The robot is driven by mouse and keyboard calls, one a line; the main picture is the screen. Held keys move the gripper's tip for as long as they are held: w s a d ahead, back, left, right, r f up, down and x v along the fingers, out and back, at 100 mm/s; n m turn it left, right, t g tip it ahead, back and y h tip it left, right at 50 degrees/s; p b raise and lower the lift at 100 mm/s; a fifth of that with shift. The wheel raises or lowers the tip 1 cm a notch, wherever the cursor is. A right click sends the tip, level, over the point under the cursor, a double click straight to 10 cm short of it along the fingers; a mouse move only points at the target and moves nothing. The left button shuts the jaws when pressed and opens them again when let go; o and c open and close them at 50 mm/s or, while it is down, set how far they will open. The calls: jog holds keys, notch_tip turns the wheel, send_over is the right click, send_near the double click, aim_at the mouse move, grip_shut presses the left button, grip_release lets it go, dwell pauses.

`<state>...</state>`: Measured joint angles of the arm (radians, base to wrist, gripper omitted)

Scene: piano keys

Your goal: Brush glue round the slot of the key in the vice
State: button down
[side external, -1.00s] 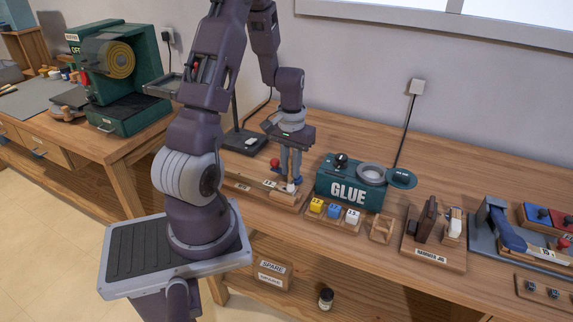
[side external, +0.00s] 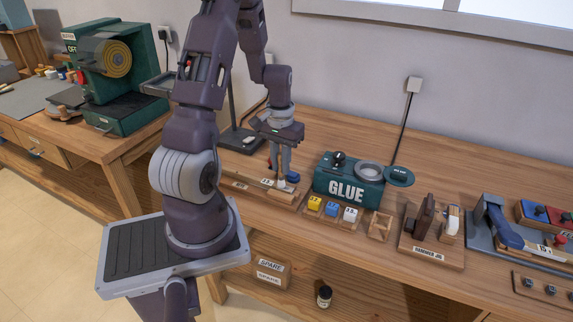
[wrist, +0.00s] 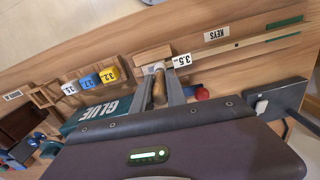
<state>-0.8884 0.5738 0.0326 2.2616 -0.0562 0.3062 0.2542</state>
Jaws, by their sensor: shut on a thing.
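My gripper (wrist: 162,92) is shut on a brush (wrist: 159,88) with a brown handle. The brush points down, its pale end over the fixture at the key's end. The vice shows as a blue part with a red knob (wrist: 202,94) beside my fingers. In the side view my gripper (side external: 281,178) is low over this fixture. The slot is hidden, and I cannot tell whether the brush touches the key.
The green glue pot (side external: 347,184) stands close to the right of my gripper. Yellow, blue and white numbered blocks (side external: 332,208) sit before it. A hammer jig (side external: 432,250) and a blue-levered fixture (side external: 500,228) are further right. A lamp stand (side external: 238,135) is behind left.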

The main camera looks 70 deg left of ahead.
jog(key=shift+s+a, duration=0.15)
jog(key=shift+w+d, duration=1.1)
jog(key=shift+d, duration=0.05)
jog(key=shift+s+a, duration=1.15)
jog(key=shift+w+d, duration=1.1)
jog(key=shift+w, duration=0.05)
jog(key=shift+w+r, duration=0.1)
jog(key=shift+r, duration=0.1)
notch_tip(320, 180, up, 8)
jog(key=shift+f, duration=0.1)
